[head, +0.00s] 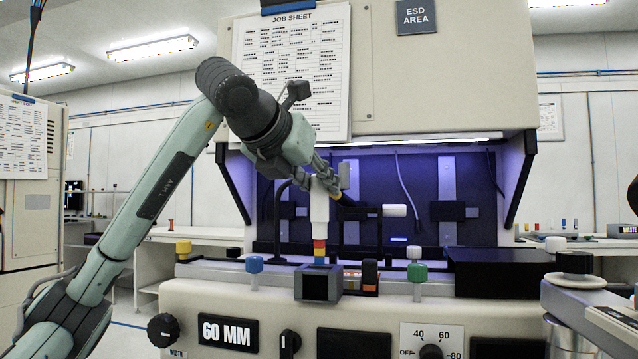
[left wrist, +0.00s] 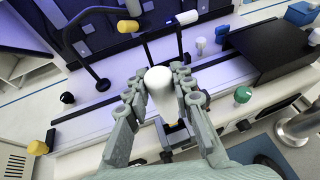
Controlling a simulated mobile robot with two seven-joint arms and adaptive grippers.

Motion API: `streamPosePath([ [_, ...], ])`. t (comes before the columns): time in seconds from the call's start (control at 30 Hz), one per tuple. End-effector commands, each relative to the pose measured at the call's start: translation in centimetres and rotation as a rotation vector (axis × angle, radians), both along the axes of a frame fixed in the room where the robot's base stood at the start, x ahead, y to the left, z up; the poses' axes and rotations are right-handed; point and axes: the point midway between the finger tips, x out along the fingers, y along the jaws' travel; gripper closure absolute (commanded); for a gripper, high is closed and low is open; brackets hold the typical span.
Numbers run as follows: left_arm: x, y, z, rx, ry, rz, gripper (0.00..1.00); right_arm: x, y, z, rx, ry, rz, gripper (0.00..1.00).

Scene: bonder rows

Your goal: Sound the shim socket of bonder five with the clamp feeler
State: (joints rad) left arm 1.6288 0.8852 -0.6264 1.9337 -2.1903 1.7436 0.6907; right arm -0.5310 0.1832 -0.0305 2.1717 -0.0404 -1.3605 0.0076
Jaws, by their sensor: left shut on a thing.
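My left gripper (head: 324,184) is shut on an upright white cylindrical tool, which I take to be the clamp feeler (head: 319,208). Its lower end has red, yellow and dark bands. In the left wrist view the feeler's round white top (left wrist: 158,78) sits between the fingers of the left gripper (left wrist: 160,92). In the head view the banded end is just above and behind the top of a dark grey square-mouthed block (head: 318,283), possibly the shim socket. Whether the tip touches anything cannot be told. My right gripper is not in view.
The bench machine carries a "60 MM" plate (head: 228,332). A black box (head: 500,270) is at right. A thin dark arm with a white end (head: 394,211) lies behind the feeler.

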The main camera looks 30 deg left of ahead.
Motion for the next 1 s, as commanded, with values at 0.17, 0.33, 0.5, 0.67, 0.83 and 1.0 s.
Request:
streamPosePath([
  [0.17, 0.0, 0.0, 0.0, 0.0, -0.001, 0.0, 1.0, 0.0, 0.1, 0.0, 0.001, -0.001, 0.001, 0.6],
  [0.33, 0.0, 0.0, -0.2, 0.0, -0.001, 0.0, 1.0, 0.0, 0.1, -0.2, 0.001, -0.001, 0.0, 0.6],
  [0.5, 0.0, 0.0, -0.6, 0.0, -0.001, 0.0, 1.0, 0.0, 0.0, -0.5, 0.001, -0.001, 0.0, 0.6],
  [0.67, 0.0, 0.0, -0.9, 0.0, -0.001, 0.0, 1.0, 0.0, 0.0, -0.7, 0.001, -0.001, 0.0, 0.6],
  [0.83, 0.0, 0.0, -1.2, 0.0, -0.001, 0.0, 1.0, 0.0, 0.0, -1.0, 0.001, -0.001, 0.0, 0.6],
  [1.0, 0.0, 0.0, -1.5, 0.0, -0.001, 0.0, 1.0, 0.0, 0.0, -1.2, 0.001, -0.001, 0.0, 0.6],
])
